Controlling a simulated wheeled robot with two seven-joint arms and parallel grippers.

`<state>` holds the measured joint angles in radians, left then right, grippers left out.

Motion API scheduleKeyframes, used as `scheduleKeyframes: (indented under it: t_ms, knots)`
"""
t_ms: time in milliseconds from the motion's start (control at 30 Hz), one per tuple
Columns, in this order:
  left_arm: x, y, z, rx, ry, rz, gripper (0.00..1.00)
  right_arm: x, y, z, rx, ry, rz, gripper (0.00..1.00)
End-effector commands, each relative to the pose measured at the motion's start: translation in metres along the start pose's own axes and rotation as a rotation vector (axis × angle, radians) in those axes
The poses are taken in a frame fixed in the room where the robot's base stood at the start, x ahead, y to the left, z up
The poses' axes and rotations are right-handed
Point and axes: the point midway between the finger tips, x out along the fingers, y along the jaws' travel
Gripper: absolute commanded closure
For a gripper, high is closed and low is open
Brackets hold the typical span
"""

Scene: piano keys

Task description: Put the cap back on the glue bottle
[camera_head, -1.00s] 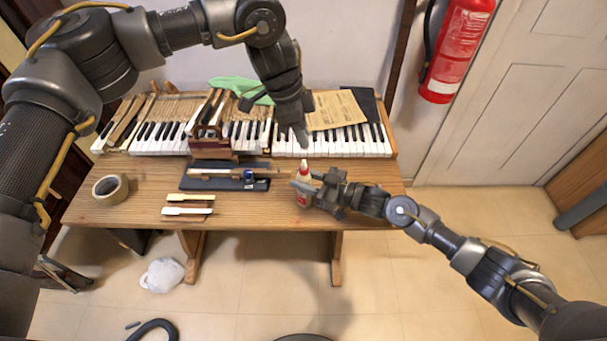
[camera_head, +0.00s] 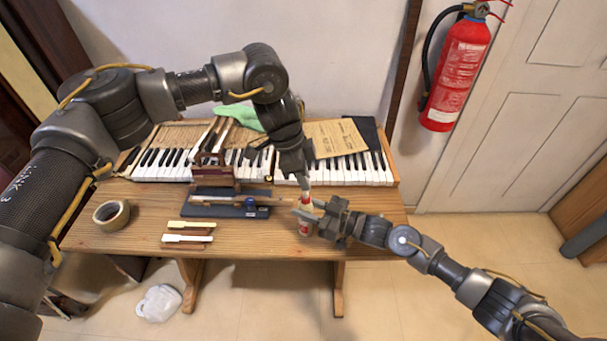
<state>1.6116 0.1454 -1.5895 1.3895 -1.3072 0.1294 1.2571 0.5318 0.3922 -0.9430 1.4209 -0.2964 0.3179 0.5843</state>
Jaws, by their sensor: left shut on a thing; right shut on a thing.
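The glue bottle (camera_head: 304,227) is white with a red label and stands upright on the wooden table, in front of the keyboard's right part. My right gripper (camera_head: 306,214) comes in from the right and is shut on the bottle. My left gripper (camera_head: 305,182) points down directly above the bottle, its fingertips close to the bottle's top. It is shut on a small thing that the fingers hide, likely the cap. I cannot tell whether that thing touches the nozzle.
The piano keyboard (camera_head: 345,170) lies along the back of the table (camera_head: 130,230). A dark tray (camera_head: 222,210) with tools, loose keys (camera_head: 188,238) and a tape roll (camera_head: 111,214) lie left of the bottle. The front right of the table is clear.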

Motion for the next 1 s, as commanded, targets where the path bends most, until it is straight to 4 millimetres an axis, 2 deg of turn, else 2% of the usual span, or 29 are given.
scheduleKeyframes:
  t_ms: [233,1000]
  knots:
    - [0.013,0.001,0.003,0.0,0.001,0.002,1.0,0.0,0.0,0.0,0.0,-0.001,0.0,1.0]
    - [0.017,0.0,0.005,0.0,0.0,0.001,1.0,0.0,0.0,0.0,0.001,-0.001,0.0,1.0]
